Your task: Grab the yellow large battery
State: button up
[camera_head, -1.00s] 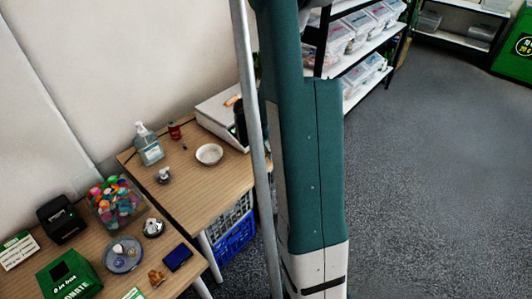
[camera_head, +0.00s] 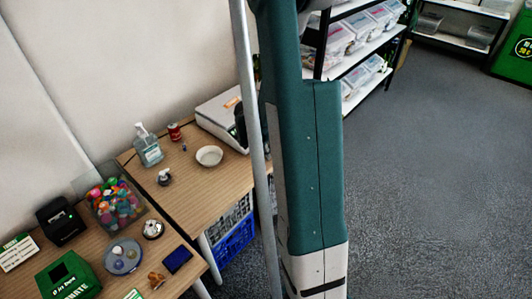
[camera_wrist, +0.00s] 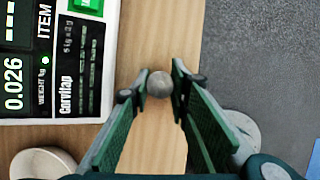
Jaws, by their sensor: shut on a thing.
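In the wrist view my gripper (camera_wrist: 158,88) has its two green fingers closed on a small grey round thing (camera_wrist: 160,84). It looks like the flat metal end of a battery seen end-on, held between the fingertips. Its sides are hidden, and I see no yellow on it. It is over the strip of wooden table (camera_wrist: 160,30) beside the scale; I cannot tell whether it touches the table. In the head view my arm hides the gripper, and no yellow battery shows.
The scale (camera_wrist: 50,60), reading 0.026, lies left of the fingers. A white bowl (camera_head: 209,156), a sanitizer bottle (camera_head: 148,146) and a red cylinder (camera_head: 174,132) stand on the table. Blue and grey crates (camera_head: 232,240) are below. Grey floor is open to the right.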

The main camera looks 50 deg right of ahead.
jog(key=shift+r, duration=0.1)
jog(key=shift+c, duration=0.2)
jog(key=shift+r+p, duration=1.35)
jog(key=shift+r, duration=3.55)
